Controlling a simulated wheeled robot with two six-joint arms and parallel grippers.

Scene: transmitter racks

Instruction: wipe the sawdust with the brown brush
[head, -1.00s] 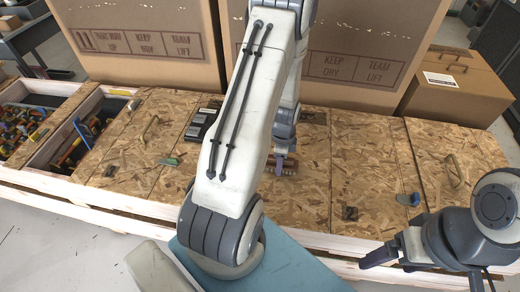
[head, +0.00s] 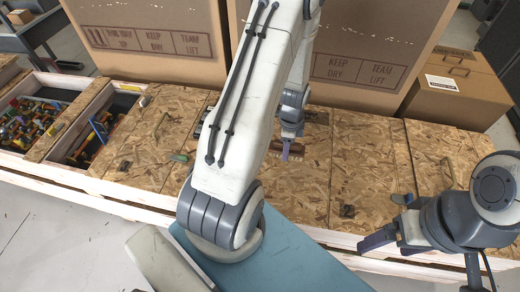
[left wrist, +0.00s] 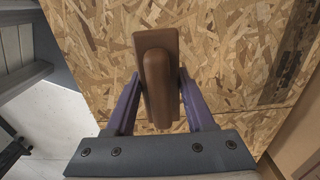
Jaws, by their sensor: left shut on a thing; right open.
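A brown brush (left wrist: 157,62) with a smooth rounded handle sits between the purple fingers of my left gripper (left wrist: 159,78) in the left wrist view. The gripper is shut on it, over the chipboard top. In the head view my left gripper (head: 286,150) is over the middle crate lid, with part of the brown brush (head: 314,147) showing beside it. The brush's underside is hidden, so I cannot tell whether it touches the board. My right gripper (head: 378,222) is open and empty near the front edge at right. I cannot make out sawdust against the speckled board.
Large cardboard boxes (head: 155,42) stand behind, with a smaller box (head: 455,90) at back right. Open bins with tools (head: 90,135) are at left. A green item (head: 178,157) and a dark latch (head: 347,210) sit on the lids. My left arm hides part of the middle.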

